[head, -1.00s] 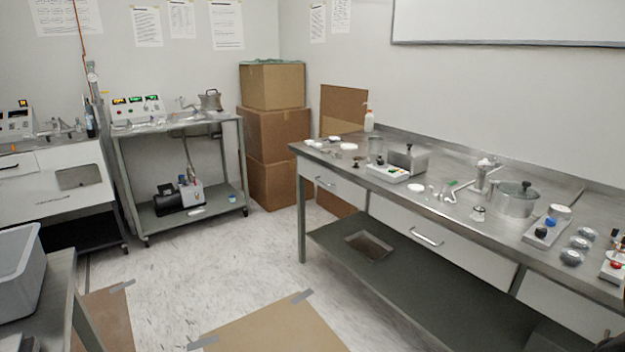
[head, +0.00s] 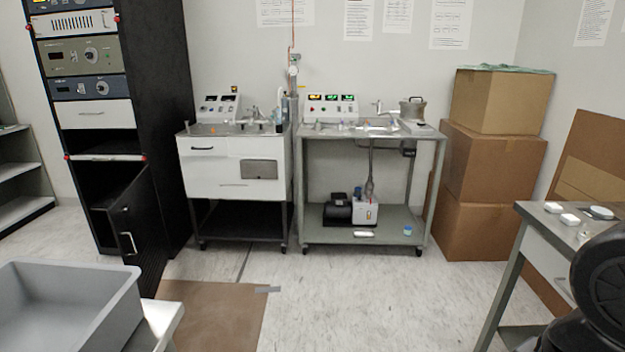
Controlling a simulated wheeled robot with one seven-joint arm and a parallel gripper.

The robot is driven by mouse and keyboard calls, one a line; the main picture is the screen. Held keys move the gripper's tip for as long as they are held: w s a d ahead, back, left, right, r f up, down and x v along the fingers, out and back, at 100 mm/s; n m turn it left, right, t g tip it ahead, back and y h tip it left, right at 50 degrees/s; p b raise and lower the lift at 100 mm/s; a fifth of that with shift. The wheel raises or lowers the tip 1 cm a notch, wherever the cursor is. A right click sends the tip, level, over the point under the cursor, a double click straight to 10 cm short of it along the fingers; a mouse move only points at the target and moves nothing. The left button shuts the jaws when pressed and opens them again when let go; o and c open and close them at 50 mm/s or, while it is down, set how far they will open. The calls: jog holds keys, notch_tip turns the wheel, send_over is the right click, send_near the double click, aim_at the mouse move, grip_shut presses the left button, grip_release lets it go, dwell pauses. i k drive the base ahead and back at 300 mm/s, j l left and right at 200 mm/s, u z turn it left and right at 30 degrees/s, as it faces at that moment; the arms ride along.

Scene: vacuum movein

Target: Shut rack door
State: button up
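A tall black equipment rack (head: 158,85) stands at the left in the head view, with instrument panels in its upper part. Its black lower door (head: 130,228) hangs open, swung out toward me, with a metal handle (head: 126,240) on its face. The dark lower compartment shows behind and to the left of the door. A black rounded part of my arm shows at the lower right edge. My gripper's fingers are not in view.
A grey bin (head: 65,305) on a table at the lower left partly blocks the way to the rack. A white cabinet (head: 215,175) and a steel cart (head: 432,190) stand along the back wall. Cardboard boxes (head: 490,165) and a bench (head: 530,235) are at the right.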

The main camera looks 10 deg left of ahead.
aim_at(139, 234)
jog(key=i+u, duration=0.3)
jog(key=i, duration=0.15)
jog(key=i+u, duration=0.35)
jog(key=i+l+u, duration=0.3)
jog(key=i, duration=0.25)
jog(key=i+l+u, duration=0.55)
jog(key=i+u, duration=0.15)
jog(key=i+l+u, duration=0.7)
jog(key=i+j+z, duration=0.1)
jog(key=i, duration=0.85)
